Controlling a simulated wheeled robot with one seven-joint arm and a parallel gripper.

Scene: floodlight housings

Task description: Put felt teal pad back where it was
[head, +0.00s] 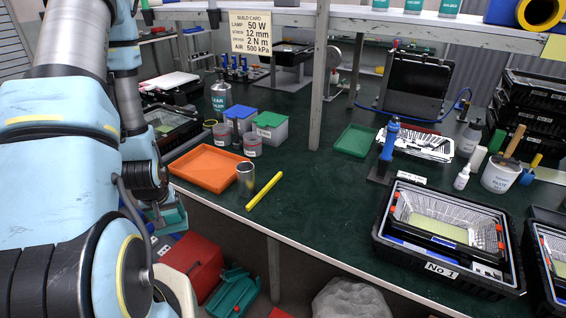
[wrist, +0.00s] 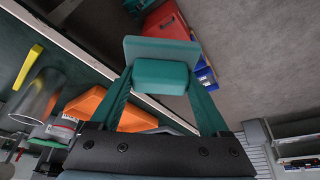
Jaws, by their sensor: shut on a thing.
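The felt teal pad (wrist: 161,75) is between the fingertips of my gripper (wrist: 161,78) in the wrist view, with a flat teal plate-like part at its far side. My gripper is shut on the pad and holds it in the air, off the table edge. In the head view, my gripper (head: 170,218) is low at the left, beside the front edge of the green table (head: 330,215), partly hidden by my arm. The pad is hard to tell from the teal fingers there.
An orange tray (head: 208,168), a metal cylinder (head: 245,180) and a yellow bar (head: 264,191) lie near the table's front edge. The black crate No 1 (head: 440,268) stands right. The table's front middle is clear.

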